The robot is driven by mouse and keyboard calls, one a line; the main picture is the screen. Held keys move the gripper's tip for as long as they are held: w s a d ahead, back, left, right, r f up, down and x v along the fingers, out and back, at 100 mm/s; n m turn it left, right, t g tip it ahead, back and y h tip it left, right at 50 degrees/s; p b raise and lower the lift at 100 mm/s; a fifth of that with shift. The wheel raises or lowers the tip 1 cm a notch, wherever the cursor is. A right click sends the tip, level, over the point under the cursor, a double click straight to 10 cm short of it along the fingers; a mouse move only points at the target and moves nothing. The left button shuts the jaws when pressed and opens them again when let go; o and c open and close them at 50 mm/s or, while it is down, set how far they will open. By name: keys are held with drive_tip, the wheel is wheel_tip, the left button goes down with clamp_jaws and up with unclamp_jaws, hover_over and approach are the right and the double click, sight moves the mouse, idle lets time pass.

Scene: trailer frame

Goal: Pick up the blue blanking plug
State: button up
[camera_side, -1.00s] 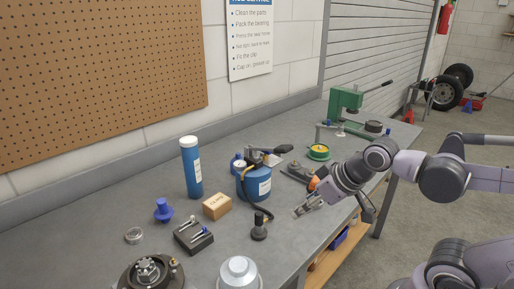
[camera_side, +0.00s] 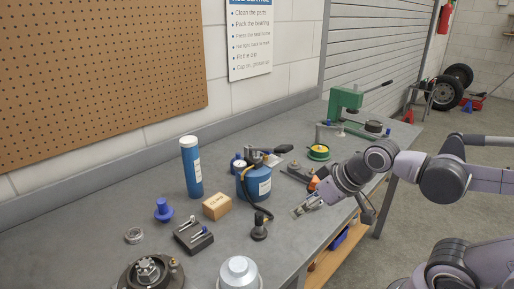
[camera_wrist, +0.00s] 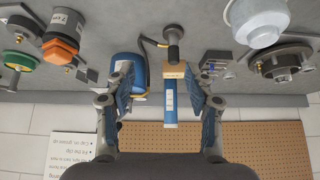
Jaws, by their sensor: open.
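The blue blanking plug (camera_side: 163,209) stands on the bench in the side view, a flanged blue piece left of the wooden block and in front of the tall blue cylinder. I cannot make it out in the wrist view, where a finger may hide it. My gripper (camera_side: 306,208) is over the right front part of the bench, well to the right of the plug. In the wrist view my gripper (camera_wrist: 158,80) has its two fingers spread wide, with nothing held between them.
Between gripper and plug stand a blue canister (camera_side: 257,184) with a hose, a black-based post (camera_side: 259,228), a wooden block (camera_side: 216,206) and a dark tool holder (camera_side: 193,238). A tall blue cylinder (camera_side: 192,170) stands behind. A metal ring (camera_side: 134,236) lies left of the holder.

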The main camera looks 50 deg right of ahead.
drive_tip(key=shift+r, duration=0.1)
drive_tip(key=w+a+r+n, duration=0.1)
drive_tip(key=w+a+r, duration=0.3)
drive_tip(key=w, duration=0.5)
drive_tip(key=n+g+y, duration=0.2)
drive_tip(key=n, duration=0.2)
approach(162, 201)
drive_tip(key=f, duration=0.1)
drive_tip(key=shift+x, duration=5.1)
drive_tip(key=shift+w+r, duration=0.1)
drive_tip(key=shift+w, duration=0.05)
drive_tip(key=shift+c, duration=0.3)
clamp_jaws()
